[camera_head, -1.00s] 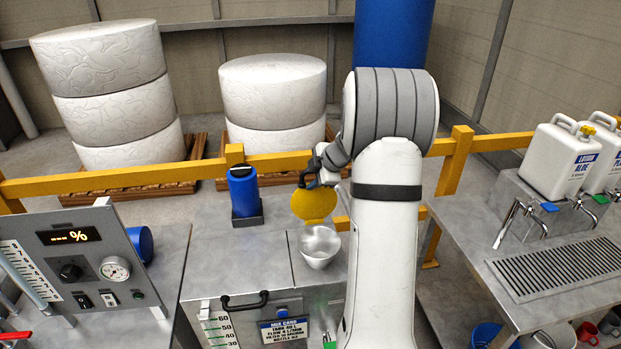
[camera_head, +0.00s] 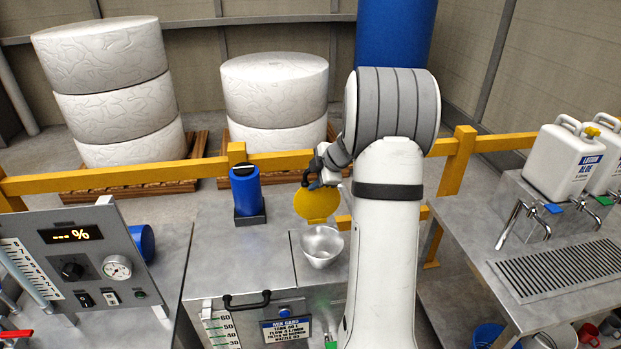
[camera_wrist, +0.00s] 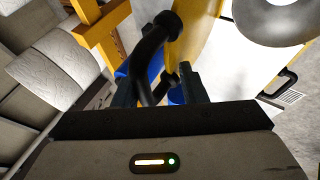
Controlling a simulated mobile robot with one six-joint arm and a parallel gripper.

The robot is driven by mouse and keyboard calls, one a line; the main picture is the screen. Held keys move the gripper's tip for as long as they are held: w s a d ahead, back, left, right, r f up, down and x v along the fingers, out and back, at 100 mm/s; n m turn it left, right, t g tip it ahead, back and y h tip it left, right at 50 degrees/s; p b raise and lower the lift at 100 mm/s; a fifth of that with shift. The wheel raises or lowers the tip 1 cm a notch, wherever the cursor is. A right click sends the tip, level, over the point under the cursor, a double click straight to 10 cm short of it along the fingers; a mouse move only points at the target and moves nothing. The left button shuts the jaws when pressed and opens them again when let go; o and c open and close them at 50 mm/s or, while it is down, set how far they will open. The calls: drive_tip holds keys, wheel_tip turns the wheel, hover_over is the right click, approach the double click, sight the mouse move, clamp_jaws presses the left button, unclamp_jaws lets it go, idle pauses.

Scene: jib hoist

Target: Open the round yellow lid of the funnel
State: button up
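The round yellow lid (camera_head: 317,204) stands raised, roughly upright, at the back of the funnel, its flat face toward the head camera. The grey metal funnel (camera_head: 321,246) is uncovered, and its mouth shows. My gripper (camera_head: 311,176) is at the lid's upper left edge. In the wrist view a black curved handle (camera_wrist: 150,62) reaches between my dark fingers (camera_wrist: 160,88), with a gap beside the right finger. My fingers look apart; whether one touches the handle is unclear. The lid also shows in the wrist view (camera_wrist: 194,32), edge-on, next to the funnel (camera_wrist: 270,22).
A blue canister (camera_head: 246,189) stands on the metal cabinet top (camera_head: 235,262), left of the lid. A yellow railing (camera_head: 115,181) runs behind. A control panel (camera_head: 98,258) stands left, a drip-grille counter (camera_head: 555,268) right. The cabinet top between canister and front edge is clear.

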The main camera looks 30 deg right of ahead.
drive_tip(key=v, duration=0.7)
drive_tip(key=shift+s+r+b, duration=0.2)
drive_tip(key=shift+r+b, duration=0.15)
drive_tip(key=shift+b, duration=0.05)
drive_tip(key=a+r+m+t+h+b, duration=0.3)
drive_tip(key=a+r+m+t+h, duration=0.25)
drive_tip(key=r, duration=0.35)
drive_tip(key=s+a+f+m+g+y+b, duration=0.1)
drive_tip(key=s+a+f+m+g, duration=0.2)
drive_tip(key=s, duration=0.6)
drive_tip(key=s+a+f+m+g+y+b, duration=0.1)
drive_tip(key=s+a+f+m+g+b, duration=0.1)
drive_tip(key=s+a+f, duration=0.5)
drive_tip(key=s+a+f+m+g+y+b, duration=0.1)
drive_tip(key=s+a+f+m+g, duration=0.3)
drive_tip(key=s+a, duration=0.4)
drive_tip(key=s+f+m, duration=0.1)
drive_tip(key=s, duration=0.3)
drive_tip(key=shift+s+b, duration=0.35)
drive_tip(key=shift+s, duration=0.05)
